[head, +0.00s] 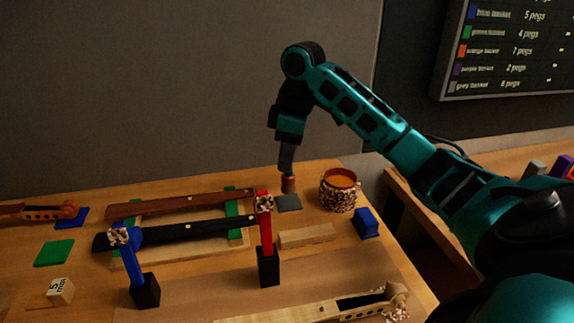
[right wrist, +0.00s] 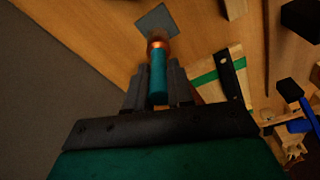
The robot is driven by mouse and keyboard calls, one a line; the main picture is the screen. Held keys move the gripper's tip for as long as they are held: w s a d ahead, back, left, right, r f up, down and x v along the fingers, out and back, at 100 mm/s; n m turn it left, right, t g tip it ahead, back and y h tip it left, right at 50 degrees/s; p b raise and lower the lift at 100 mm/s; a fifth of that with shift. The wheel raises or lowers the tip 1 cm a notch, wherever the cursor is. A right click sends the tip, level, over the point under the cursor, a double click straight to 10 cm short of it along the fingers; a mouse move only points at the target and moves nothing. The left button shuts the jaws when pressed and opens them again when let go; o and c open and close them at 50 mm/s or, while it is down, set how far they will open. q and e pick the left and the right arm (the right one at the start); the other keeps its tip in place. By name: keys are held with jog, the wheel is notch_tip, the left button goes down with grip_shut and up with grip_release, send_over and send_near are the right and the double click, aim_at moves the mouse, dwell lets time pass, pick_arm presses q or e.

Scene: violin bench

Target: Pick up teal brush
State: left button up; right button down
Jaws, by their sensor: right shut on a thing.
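The teal brush (right wrist: 158,78) is upright between the two fingers of my right gripper (head: 288,170), which is shut on its teal handle. Its copper-coloured end (head: 289,184) shows below the fingers in the head view, just over the grey square pad (head: 288,203). The pad also shows beyond the brush in the right wrist view (right wrist: 155,19). I cannot tell whether the brush touches the pad. Most of the handle is hidden by the fingers in the head view. My left gripper is not in view.
A patterned round pot (head: 338,196) with an orange inside stands right of the pad. A blue block (head: 366,223) is farther right. Violin necks lie on a rack (head: 238,236) to the left.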

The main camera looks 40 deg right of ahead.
notch_tip(320, 180, up, 8)
jog(key=p, duration=0.2)
jog(key=shift+p, duration=0.4)
notch_tip(320, 180, up, 9)
jog(key=p, duration=0.4)
jog(key=shift+f, duration=0.2)
